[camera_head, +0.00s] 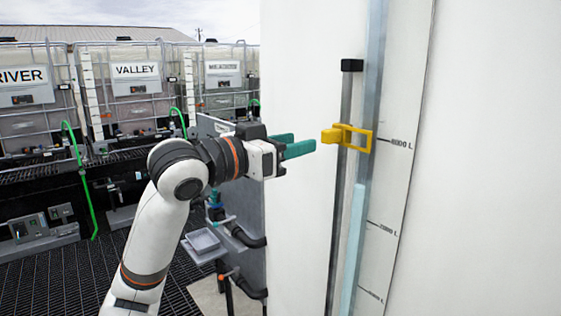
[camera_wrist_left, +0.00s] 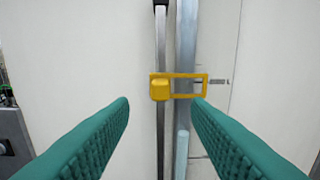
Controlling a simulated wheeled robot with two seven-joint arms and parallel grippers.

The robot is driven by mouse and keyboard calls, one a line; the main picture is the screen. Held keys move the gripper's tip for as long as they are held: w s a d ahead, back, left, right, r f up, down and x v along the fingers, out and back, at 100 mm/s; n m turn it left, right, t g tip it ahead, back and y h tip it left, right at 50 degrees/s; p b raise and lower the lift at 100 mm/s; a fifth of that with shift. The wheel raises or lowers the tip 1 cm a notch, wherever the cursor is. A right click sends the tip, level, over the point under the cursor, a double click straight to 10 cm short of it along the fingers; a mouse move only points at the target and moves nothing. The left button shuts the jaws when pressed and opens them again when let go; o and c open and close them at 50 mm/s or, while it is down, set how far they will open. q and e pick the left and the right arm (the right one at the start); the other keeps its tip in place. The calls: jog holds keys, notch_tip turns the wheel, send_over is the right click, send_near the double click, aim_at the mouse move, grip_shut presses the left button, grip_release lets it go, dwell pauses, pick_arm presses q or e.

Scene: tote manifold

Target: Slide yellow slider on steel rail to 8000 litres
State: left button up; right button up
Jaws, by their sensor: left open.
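The yellow slider (camera_head: 345,137) sits on the vertical steel rail (camera_head: 341,210). Its open frame reaches right across the sight tube (camera_head: 357,240) to a scale mark whose label ends in "000 L"; the first digit is hard to read. My left gripper (camera_head: 306,146) is open and empty, left of the slider and apart from it in the head view. In the left wrist view the slider (camera_wrist_left: 160,88) shows ahead, above and between the two green fingers (camera_wrist_left: 160,105). My right gripper is not in view.
The white tank wall (camera_head: 480,180) stands behind the rail, with more scale marks below the slider. A black stop (camera_head: 352,65) caps the rail. Caged tanks labelled RIVER (camera_head: 25,110) and VALLEY (camera_head: 137,105) stand at the left. Grey panel and pipes (camera_head: 245,237) lie below my arm.

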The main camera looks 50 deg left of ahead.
pick_arm(q)
jog(key=shift+s+a+b, duration=0.1)
jog(key=shift+s+b, duration=0.2)
jog(key=shift+s, duration=0.95)
